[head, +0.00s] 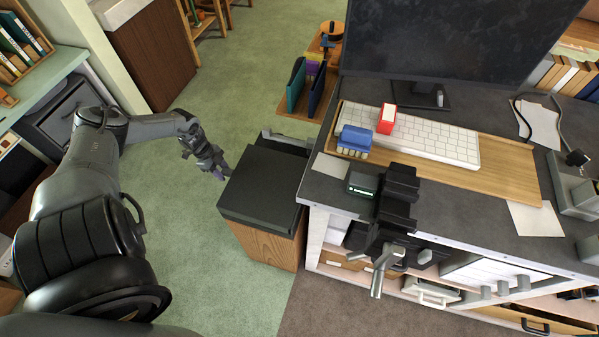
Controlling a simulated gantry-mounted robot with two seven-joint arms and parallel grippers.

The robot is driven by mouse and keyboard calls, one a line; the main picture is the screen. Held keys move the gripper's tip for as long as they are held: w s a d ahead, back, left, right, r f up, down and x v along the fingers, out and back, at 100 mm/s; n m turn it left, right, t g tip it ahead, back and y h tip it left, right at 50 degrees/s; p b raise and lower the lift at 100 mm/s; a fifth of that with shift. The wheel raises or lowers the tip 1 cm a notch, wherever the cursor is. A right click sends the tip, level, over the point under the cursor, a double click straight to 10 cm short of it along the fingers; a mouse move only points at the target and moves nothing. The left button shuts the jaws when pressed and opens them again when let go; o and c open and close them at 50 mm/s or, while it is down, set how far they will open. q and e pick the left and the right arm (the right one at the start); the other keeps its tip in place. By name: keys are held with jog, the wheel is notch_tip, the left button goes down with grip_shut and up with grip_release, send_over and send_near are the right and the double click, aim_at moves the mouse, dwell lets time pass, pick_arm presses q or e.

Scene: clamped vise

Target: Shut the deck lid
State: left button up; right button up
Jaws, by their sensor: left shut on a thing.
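The deck (240,216) is a black box on a wooden cabinet beside the desk. Its dark, flat lid (272,172) faces up; I cannot tell from this angle how far it stands open. My left gripper (224,174) is at the lid's upper left edge, with its fingers shut on that edge. The fingertips are small and dark here, so the exact grip is hard to see. My right gripper is not in view.
The desk (325,185) stands close on the right, with a black vise (395,205) clamped to its front edge. A grey frame (287,139) lies behind the lid. Green carpet (170,235) is clear to the left of the wooden cabinet (262,243).

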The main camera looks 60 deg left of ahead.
pick_arm(q)
jog(key=o, duration=1)
jog(key=shift+r, duration=0.15)
jog(key=p+v, duration=0.6)
jog(key=shift+s+a+r, duration=0.1)
jog(key=shift+r, duration=0.25)
